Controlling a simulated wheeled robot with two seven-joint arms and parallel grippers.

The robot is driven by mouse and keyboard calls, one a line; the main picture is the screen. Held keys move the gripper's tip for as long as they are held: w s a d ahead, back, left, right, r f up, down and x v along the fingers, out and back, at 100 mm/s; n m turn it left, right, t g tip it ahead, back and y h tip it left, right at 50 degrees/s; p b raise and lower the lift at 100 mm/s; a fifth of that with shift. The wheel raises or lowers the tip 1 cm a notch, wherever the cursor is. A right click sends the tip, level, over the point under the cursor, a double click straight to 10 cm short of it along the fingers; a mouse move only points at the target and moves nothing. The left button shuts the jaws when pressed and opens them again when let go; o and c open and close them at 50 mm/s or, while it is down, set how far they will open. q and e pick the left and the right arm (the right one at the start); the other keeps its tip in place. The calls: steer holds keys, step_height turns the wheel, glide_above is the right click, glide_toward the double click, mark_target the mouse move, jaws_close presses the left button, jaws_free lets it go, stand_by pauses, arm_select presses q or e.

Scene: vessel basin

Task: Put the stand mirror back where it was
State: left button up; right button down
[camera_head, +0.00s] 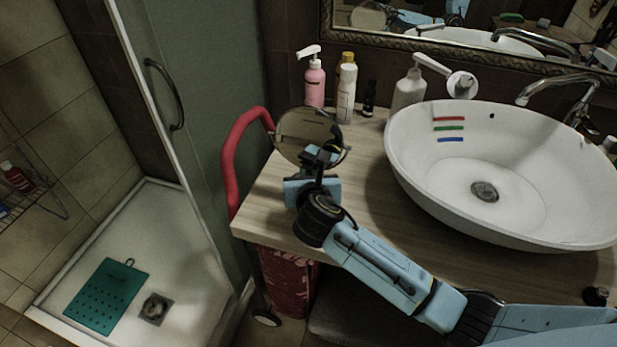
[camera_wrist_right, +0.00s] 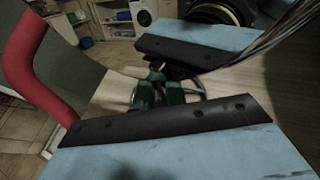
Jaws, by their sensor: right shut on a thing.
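The stand mirror (camera_head: 298,127) is a round glass with a thin dark rim, over the left end of the wooden counter in the head view. My right gripper (camera_head: 320,160) is in front of its lower part and shut on it. My gripper hides the mirror's lower part and stand, so I cannot tell whether it touches the counter. In the wrist view the jaws of my right gripper (camera_wrist_right: 165,88) show with dark pads, and what lies between them is hard to make out. My left gripper is not in view.
A pink pump bottle (camera_head: 315,82), a white bottle (camera_head: 346,95) and a white dispenser (camera_head: 409,90) stand at the back of the wooden counter (camera_head: 370,200). The white basin (camera_head: 405,165) fills the right. A red handle (camera_head: 229,160) rises beside the counter's left edge.

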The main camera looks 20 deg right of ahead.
steer(key=shift+f, duration=0.1)
steer(key=c, duration=1.5)
jaws_free()
steer(key=shift+o, duration=0.2)
steer(key=shift+s+r, duration=0.2)
steer(key=shift+s, duration=0.05)
steer(key=p+v, duration=0.2)
steer(key=v, duration=0.9)
steer(key=shift+s+a+p, duration=0.1)
steer(key=shift+s+p, duration=0.1)
steer(key=shift+p, duration=0.15)
steer(key=shift+r, duration=0.1)
